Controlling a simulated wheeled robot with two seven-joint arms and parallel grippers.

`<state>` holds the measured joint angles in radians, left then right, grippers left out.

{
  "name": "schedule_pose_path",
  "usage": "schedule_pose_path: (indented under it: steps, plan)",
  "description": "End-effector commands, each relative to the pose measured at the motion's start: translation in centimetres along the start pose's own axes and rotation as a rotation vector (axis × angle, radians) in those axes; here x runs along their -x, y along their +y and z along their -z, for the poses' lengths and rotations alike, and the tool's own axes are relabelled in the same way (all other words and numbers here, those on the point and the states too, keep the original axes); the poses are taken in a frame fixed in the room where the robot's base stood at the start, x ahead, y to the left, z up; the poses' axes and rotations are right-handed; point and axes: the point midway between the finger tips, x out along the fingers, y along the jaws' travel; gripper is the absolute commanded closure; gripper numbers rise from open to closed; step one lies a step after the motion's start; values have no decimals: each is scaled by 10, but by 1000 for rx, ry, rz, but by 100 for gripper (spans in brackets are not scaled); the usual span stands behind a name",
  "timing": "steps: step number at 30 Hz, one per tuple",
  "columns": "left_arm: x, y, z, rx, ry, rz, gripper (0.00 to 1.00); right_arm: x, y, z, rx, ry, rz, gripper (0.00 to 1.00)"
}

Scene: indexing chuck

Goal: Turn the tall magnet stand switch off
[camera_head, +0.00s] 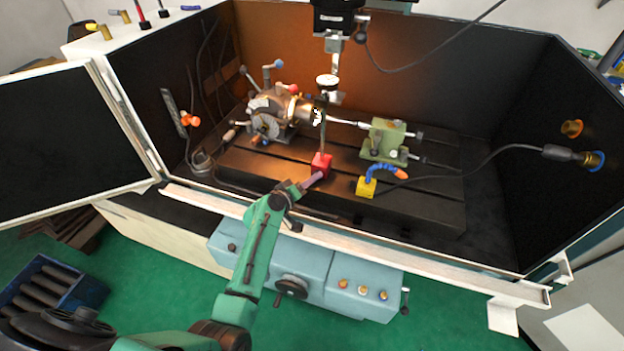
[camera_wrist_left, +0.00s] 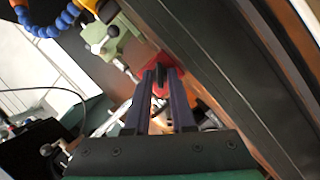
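The tall magnet stand has a red base (camera_head: 321,165) on the dark slotted machine table, with a thin upright post rising to a dial gauge (camera_head: 327,81). The red base also shows in the left wrist view (camera_wrist_left: 174,72), just past my fingertips. A small dark switch (camera_wrist_left: 160,81) on its near face appears between the two fingers. My left gripper (camera_head: 312,181) reaches in over the front edge, close to the red base. In the wrist view its fingers (camera_wrist_left: 163,76) stand apart, with a gap showing; contact with the switch cannot be told. My right gripper is not in view.
A yellow block (camera_head: 366,187) with a blue flexible hose (camera_head: 383,169) stands right of the red base. A green tailstock (camera_head: 386,140) is behind it, and the chuck unit (camera_head: 275,108) is back left. The enclosure's front ledge (camera_head: 400,251) runs under my left arm.

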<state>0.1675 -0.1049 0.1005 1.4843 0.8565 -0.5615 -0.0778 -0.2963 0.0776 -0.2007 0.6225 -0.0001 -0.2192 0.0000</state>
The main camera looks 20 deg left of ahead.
Motion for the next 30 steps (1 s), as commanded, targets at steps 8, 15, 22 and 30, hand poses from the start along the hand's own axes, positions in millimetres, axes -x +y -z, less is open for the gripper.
schedule_pose_path:
  steps: [8, 15, 22, 30]
  plan:
    - [0, 0, 0, 0, 0, 0, 100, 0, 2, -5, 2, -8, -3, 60]
    - [0, -2, -1, 20, 0, -8, 100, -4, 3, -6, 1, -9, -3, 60]
    - [0, -5, -2, 110, 1, -47, 100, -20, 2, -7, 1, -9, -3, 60]
    - [-1, -8, -4, 299, 1, -126, 100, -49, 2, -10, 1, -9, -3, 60]
